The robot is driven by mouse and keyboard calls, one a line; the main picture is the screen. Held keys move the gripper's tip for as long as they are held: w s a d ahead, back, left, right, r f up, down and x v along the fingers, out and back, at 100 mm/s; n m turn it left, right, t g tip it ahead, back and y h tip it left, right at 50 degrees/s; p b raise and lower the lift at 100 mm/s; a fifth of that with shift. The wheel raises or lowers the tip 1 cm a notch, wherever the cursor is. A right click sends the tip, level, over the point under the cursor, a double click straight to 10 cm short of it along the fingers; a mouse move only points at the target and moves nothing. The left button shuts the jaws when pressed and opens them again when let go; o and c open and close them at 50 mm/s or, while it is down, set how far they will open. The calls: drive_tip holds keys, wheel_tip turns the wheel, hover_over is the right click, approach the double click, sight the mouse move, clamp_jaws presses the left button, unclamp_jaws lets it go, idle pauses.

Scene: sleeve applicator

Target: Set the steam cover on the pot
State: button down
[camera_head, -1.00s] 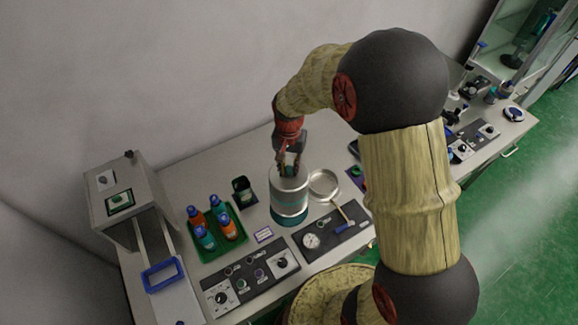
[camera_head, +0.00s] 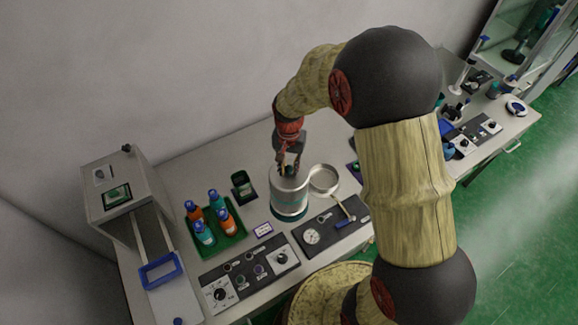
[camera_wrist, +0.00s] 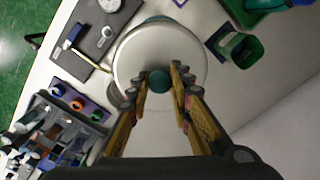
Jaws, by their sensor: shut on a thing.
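The steam cover (camera_head: 289,188) is a pale metal cylinder with a round dark teal knob on top. It stands upright at the middle of the bench, over a teal-edged round base that looks like the pot (camera_head: 290,215). The cover hides most of what is under it, and I cannot tell whether it is fully seated. My gripper (camera_head: 289,170) points down from above and is shut on the cover's knob. In the wrist view the knob (camera_wrist: 160,80) sits between both fingertips, with the cover's round top (camera_wrist: 140,60) beneath.
A shallow round metal dish (camera_head: 323,181) stands close to the cover's right. A gauge panel (camera_head: 330,225) and a control panel (camera_head: 250,272) lie in front. A green tray (camera_head: 230,242) with several bottles and a dark green cup (camera_head: 243,186) are to the left.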

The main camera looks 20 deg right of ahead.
drive_tip(key=shift+f+b, duration=1.15)
drive_tip(key=shift+f, duration=0.8)
drive_tip(key=c, duration=1.5)
unclamp_jaws()
drive_tip(key=shift+c, duration=0.2)
drive_tip(key=shift+o, duration=1.1)
drive_tip(key=o, duration=0.3)
drive_tip(key=shift+r+p, duration=2)
drive_tip(key=shift+r, duration=1)
